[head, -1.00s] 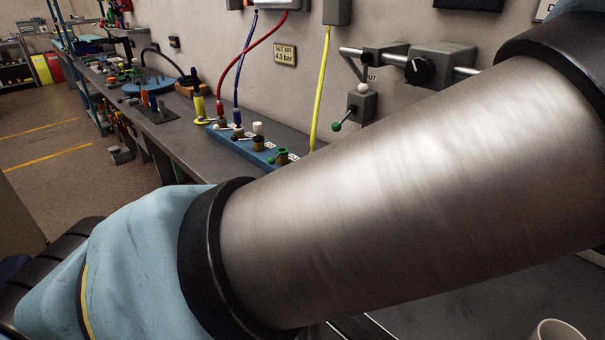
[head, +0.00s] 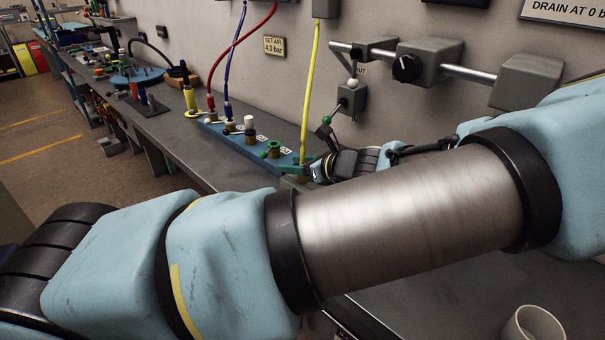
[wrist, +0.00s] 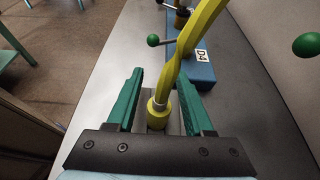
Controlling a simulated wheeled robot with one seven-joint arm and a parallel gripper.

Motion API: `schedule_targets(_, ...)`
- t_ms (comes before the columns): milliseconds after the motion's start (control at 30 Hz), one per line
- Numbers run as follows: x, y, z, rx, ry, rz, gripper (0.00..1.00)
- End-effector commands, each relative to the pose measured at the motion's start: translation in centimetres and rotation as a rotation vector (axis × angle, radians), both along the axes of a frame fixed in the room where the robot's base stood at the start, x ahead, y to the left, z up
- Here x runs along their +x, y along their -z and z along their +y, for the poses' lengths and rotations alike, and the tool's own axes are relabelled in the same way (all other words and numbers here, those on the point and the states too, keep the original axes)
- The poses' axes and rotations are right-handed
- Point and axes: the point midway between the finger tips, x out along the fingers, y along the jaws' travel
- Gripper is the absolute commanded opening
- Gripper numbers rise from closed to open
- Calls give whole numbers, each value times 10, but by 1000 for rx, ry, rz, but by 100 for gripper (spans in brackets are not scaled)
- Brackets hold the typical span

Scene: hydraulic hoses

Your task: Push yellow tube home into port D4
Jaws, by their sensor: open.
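The yellow tube (head: 313,85) hangs from a grey box on the wall to the right end of the blue port block (head: 232,140). My gripper (head: 303,166) is at the tube's lower end. In the wrist view my gripper (wrist: 159,76) is open, with one green finger on each side of the yellow tube (wrist: 183,66). Its yellow end collar (wrist: 157,112) shows between the fingers, near the palm. The D4 label (wrist: 202,54) is on the blue block beyond the right finger. The tube hides port D4, so I cannot tell how deep the end sits.
A green-knobbed lever (wrist: 153,40) sticks out left of the tube. A wall valve with a green-knobbed lever (head: 327,120) is close above my gripper. Red (head: 240,48) and blue (head: 232,65) hoses run to the block's left part. A white cup (head: 533,325) stands at front right.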

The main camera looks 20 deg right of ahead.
Motion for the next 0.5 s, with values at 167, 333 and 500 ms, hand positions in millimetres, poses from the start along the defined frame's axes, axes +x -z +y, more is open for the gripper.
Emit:
schedule_targets(167, 0, 0, 0, -1, 0, 0, 52)
schedule_targets(333, 0, 0, 0, 0, 0, 0, 34)
schedule_targets(500, 0, 0, 0, 0, 0, 0, 15)
